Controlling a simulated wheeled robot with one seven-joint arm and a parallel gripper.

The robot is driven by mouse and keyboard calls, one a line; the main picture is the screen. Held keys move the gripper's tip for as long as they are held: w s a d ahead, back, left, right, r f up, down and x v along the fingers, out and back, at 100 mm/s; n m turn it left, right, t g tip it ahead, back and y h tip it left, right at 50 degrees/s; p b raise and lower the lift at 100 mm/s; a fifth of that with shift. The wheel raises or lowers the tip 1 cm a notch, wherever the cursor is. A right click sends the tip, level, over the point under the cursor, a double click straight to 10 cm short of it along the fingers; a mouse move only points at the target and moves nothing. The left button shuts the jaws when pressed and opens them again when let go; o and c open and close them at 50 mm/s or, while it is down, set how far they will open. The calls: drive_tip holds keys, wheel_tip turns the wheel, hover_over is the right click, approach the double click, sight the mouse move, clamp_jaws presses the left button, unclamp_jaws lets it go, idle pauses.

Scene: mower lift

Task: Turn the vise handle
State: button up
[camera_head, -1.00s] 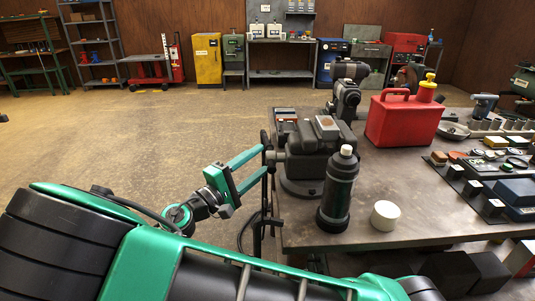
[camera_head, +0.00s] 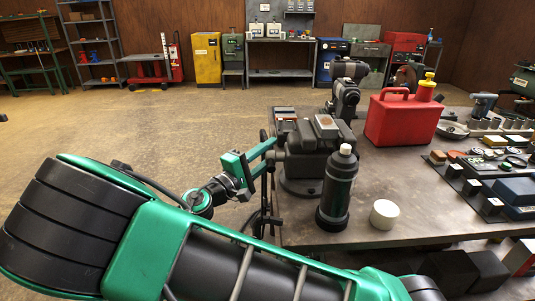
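The grey vise (camera_head: 310,150) is mounted at the left edge of the workbench. Its dark handle (camera_head: 264,136) is at the vise's left end, by the table edge, and is partly hidden by my gripper. My gripper (camera_head: 269,158) has green fingers spread apart, one above the other. They reach right to the handle area at the vise's left end. Whether the fingers touch the handle is too small to tell. My green and black arm fills the lower left.
A dark bottle (camera_head: 337,190) and a white cylinder (camera_head: 384,214) stand on the workbench (camera_head: 420,205) in front of the vise. A red jerrycan (camera_head: 403,118) stands behind. Several tools and boxes cover the right side. The floor left of the bench is clear.

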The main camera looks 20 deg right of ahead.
drive_tip(key=shift+m+h, duration=0.3)
drive_tip(key=o, duration=1)
drive_tip(key=shift+a, duration=0.1)
drive_tip(key=shift+v, duration=5.3)
